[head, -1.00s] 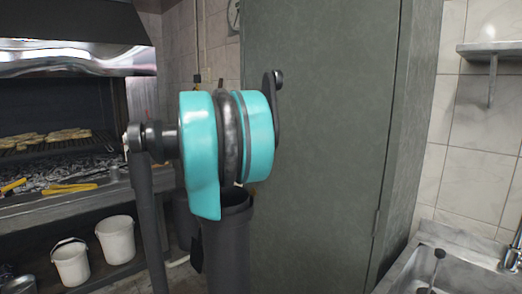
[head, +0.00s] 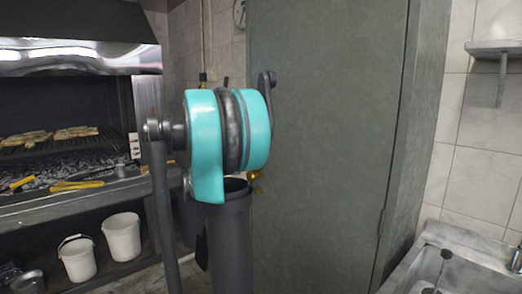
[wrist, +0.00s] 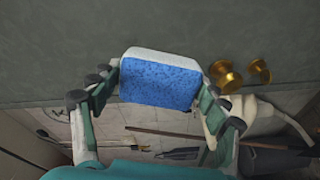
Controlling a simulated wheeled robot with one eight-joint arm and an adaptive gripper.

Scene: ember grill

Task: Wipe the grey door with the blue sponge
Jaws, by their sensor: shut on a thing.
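The blue sponge (wrist: 160,85), with a pale layer along its far side, is held between the two fingers of my gripper (wrist: 160,92) in the wrist view. The grey door (head: 325,130) is the tall flat panel right of centre in the head view. Its surface (wrist: 60,50) fills the top of the wrist view, just beyond the sponge. I cannot tell whether the sponge touches it. Brass knobs (wrist: 229,75) are right of the sponge. In the head view my arm hides the gripper and the sponge.
A grill (head: 50,135) with food and embers is on the left, with two white buckets (head: 122,236) below it. A metal sink (head: 455,265) is at the lower right, under a wall shelf (head: 495,48). Long-handled tools (wrist: 180,134) show below the gripper in the wrist view.

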